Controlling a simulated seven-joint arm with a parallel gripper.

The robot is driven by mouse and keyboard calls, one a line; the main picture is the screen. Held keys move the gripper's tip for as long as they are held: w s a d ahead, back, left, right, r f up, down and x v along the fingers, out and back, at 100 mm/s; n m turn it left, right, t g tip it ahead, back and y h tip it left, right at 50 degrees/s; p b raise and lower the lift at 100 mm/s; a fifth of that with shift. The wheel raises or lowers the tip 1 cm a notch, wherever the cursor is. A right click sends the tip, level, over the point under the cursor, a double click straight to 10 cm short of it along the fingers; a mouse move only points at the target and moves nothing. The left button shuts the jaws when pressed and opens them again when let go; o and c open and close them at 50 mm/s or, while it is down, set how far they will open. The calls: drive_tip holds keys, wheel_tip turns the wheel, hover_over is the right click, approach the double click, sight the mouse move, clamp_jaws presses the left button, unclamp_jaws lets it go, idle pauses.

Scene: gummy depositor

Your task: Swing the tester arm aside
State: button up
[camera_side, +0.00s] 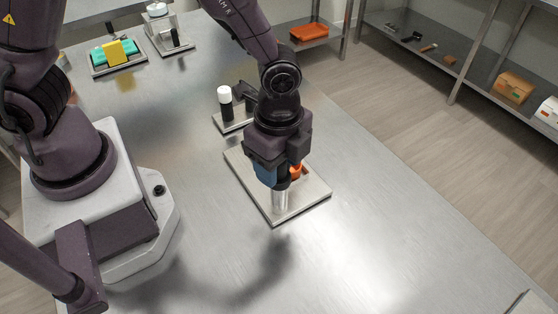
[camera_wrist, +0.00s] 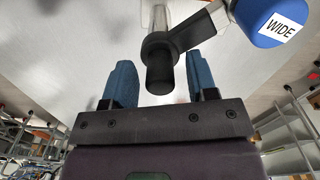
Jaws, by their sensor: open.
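In the wrist view my gripper (camera_wrist: 162,66) is open, with one blue finger on each side of a black round knob (camera_wrist: 160,75). Gaps show on both sides of the knob. The knob lies in line with a dark collar on a shiny post (camera_wrist: 158,18). A dark arm (camera_wrist: 194,32), which looks like the tester arm, runs from the collar toward a blue block marked WIDE (camera_wrist: 270,18). In the side view my gripper (camera_side: 277,178) points down over a metal plate (camera_side: 305,203). A shiny cylinder (camera_side: 280,198) stands below it. An orange part (camera_side: 296,171) is partly hidden behind my gripper.
A white-capped black bottle (camera_side: 225,103) stands on a small plate behind the gripper. A tray with a yellow block and teal pieces (camera_side: 115,52) and a clear-walled stand (camera_side: 160,28) are at the back left.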

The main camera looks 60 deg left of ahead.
drive_tip(key=shift+f, duration=0.2)
drive_tip(key=shift+c, duration=0.3)
drive_tip(key=c, duration=0.9)
drive_tip(key=shift+o, duration=0.2)
drive_tip(key=shift+n, duration=0.3)
drive_tip(key=n, duration=0.9)
drive_tip(key=shift+n, duration=0.4)
drive_tip(key=shift+r+n, duration=0.1)
drive_tip(key=shift+n, duration=1.8)
